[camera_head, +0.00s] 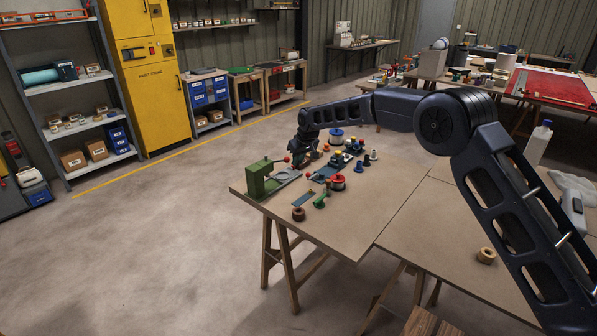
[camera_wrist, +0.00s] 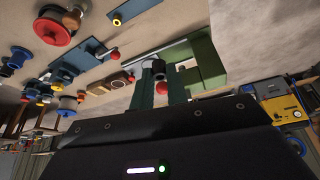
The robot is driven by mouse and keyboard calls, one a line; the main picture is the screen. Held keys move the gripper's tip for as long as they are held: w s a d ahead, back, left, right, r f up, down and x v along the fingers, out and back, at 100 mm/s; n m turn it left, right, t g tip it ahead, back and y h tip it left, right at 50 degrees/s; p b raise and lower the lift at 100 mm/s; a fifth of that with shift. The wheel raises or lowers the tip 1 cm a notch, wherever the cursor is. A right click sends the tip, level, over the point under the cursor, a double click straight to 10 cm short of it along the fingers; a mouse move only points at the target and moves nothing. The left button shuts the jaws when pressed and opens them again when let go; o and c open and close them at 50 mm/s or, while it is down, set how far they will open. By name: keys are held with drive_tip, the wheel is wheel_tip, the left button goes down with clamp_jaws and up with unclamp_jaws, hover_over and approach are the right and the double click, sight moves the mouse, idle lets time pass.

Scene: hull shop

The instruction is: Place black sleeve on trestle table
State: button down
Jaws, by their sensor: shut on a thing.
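My gripper (camera_head: 303,152) is over the far left part of the trestle table (camera_head: 350,222), close to the green press. In the wrist view my gripper (camera_wrist: 160,80) is shut on a small dark cylinder with a paler end, which looks like the black sleeve (camera_wrist: 154,69). The sleeve is largely covered by the fingers, and I cannot pick it out in the head view. Whether it touches anything below is unclear.
A green press (camera_head: 262,180) with a red-balled lever stands at the table's left corner. The table's front middle is bare.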

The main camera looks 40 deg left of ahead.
drive_tip(key=shift+r, duration=0.6)
drive_tip(key=w+d+f+m+t+h, duration=0.25)
drive_tip(key=w+d+m, duration=0.65)
drive_tip(key=w+d, duration=0.85)
wheel_tip(320, 180, up, 2)
drive_tip(key=m+h, duration=0.3)
drive_tip(key=m, duration=0.6)
hover_over(414, 212)
drive_tip(key=s, duration=0.2)
drive_tip(key=shift+t, duration=0.35)
drive_tip(key=f, duration=1.9)
drive_tip(key=shift+w+a+f, duration=0.1)
drive_tip(key=shift+w+f, duration=0.15)
drive_tip(key=shift+f, duration=0.05)
drive_tip(key=shift+f, duration=0.1)
drive_tip(key=c, duration=1.4)
unclamp_jaws()
drive_tip(key=v, duration=1.2)
drive_tip(key=shift+s, duration=0.1)
